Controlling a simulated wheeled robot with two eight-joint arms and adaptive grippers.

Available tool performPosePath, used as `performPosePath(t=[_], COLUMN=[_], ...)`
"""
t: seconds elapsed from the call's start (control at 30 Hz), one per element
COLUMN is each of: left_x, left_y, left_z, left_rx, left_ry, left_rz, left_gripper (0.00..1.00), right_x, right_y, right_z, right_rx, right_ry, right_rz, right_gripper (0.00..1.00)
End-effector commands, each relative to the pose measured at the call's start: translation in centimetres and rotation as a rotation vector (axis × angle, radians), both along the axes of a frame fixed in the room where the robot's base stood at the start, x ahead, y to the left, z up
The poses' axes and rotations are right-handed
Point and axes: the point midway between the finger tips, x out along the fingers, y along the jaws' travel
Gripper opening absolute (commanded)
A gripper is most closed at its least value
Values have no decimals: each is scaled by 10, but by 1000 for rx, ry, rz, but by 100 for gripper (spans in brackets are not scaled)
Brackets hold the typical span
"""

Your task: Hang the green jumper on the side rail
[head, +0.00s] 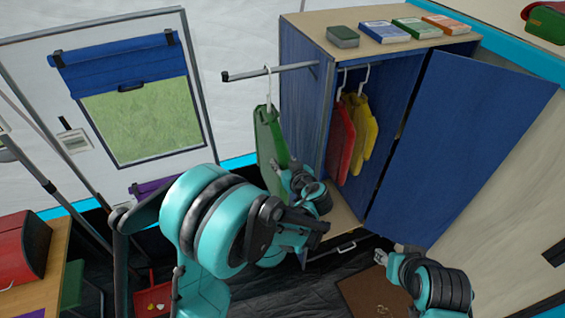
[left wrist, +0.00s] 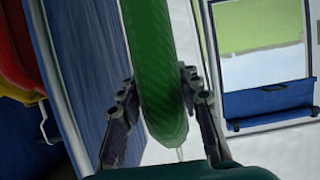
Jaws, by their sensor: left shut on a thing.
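The green jumper (head: 270,143) is on a white hanger beside the open wardrobe's left side. The hanger's hook (head: 268,82) meets the grey side rail (head: 290,67) in the head view; I cannot tell whether the rail bears its weight. In the left wrist view the jumper (left wrist: 154,60) runs between the two fingers (left wrist: 158,95). My right gripper (head: 388,254) is low, in front of the wardrobe, apart from the jumper; its finger opening is unclear.
The blue wardrobe (head: 305,100) holds a red garment (head: 340,140) and a yellow garment (head: 364,135) on hangers. Its door (head: 460,150) stands open to the right. Books (head: 384,31) and a green box (head: 343,37) lie on top. A table (head: 55,285) with a red case is at left.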

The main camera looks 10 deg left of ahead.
Motion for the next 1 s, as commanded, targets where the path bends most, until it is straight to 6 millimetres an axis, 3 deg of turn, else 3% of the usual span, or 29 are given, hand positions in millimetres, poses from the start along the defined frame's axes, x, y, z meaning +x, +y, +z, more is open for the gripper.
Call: performPosePath(t=[0.1,0.13,0.2,0.23,0.67,1.0], left_x=[0,0,0,0,-4,-55], left_y=[0,0,0,0,-4,-38], left_z=[1,1,1,1,2,28], left_rx=[1,1,1,1,-1,1], left_ry=[-1,-1,-1,-1,1,0], left_rz=[0,0,0,0,-1,-6], left_gripper=[0,36,54,58,58,58], right_x=[0,0,0,0,0,0], right_y=[0,0,0,0,0,0], right_z=[0,0,0,0,0,0], right_rx=[0,0,0,0,0,0], right_ry=[0,0,0,0,0,0], right_rz=[0,0,0,0,0,0], right_gripper=[40,40,40,40,40,40])
